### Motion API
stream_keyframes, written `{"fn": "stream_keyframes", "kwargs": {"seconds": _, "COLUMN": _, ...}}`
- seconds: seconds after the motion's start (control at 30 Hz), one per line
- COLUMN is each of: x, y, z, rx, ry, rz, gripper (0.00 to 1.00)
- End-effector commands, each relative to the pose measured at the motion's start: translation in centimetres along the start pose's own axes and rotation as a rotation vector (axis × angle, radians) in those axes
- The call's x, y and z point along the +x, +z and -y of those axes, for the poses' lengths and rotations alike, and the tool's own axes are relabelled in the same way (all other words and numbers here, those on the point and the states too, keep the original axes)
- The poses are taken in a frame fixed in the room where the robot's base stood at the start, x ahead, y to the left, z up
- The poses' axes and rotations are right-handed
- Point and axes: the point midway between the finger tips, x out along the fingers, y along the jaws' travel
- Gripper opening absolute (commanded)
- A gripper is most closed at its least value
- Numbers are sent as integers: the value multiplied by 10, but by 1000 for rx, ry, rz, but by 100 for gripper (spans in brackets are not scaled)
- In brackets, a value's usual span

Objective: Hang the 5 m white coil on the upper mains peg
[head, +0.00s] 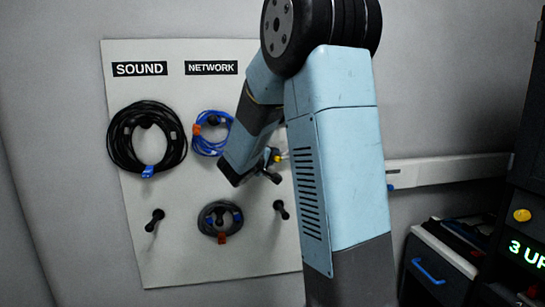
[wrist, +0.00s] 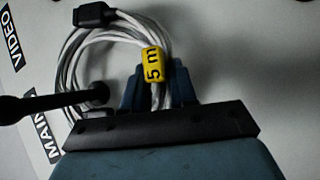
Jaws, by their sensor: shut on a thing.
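The white coil (wrist: 132,27) with a yellow "5 m" tag (wrist: 153,64) and a dark plug is in the wrist view. My gripper (wrist: 157,84) is shut on its bundle at the tag. A black peg (wrist: 50,101) with a round knob crosses the left of that view, over the coil's lower left side and the MAINS label (wrist: 44,138). I cannot tell whether the loop is around the peg. In the head view my arm hides most of the coil; a small yellow patch (head: 276,155), likely the tag, shows beside it.
The pegboard (head: 185,268) carries a large black coil (head: 115,140) under SOUND, a blue coil (head: 199,143) under NETWORK and a dark coil (head: 209,228) below. A lower left peg (head: 155,219) and another (head: 281,209) are bare. A drawer unit (head: 430,262) stands at lower right.

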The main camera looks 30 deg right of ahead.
Motion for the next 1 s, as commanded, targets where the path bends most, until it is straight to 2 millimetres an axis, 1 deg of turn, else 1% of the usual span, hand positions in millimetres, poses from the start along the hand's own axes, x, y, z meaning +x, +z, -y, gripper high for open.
{"fn": "stream_keyframes", "kwargs": {"seconds": 0.37, "x": 0, "y": 1, "z": 2, "rx": -2, "ry": -4, "rz": 2, "gripper": 0}}
{"fn": "stream_keyframes", "kwargs": {"seconds": 0.4, "x": 0, "y": 1, "z": 2, "rx": -2, "ry": -4, "rz": 2, "gripper": 28}}
{"fn": "stream_keyframes", "kwargs": {"seconds": 0.7, "x": 0, "y": 1, "z": 2, "rx": -1, "ry": -3, "rz": 2, "gripper": 57}}
{"fn": "stream_keyframes", "kwargs": {"seconds": 1.0, "x": -2, "y": 1, "z": 2, "rx": -1, "ry": -4, "rz": 1, "gripper": 57}}
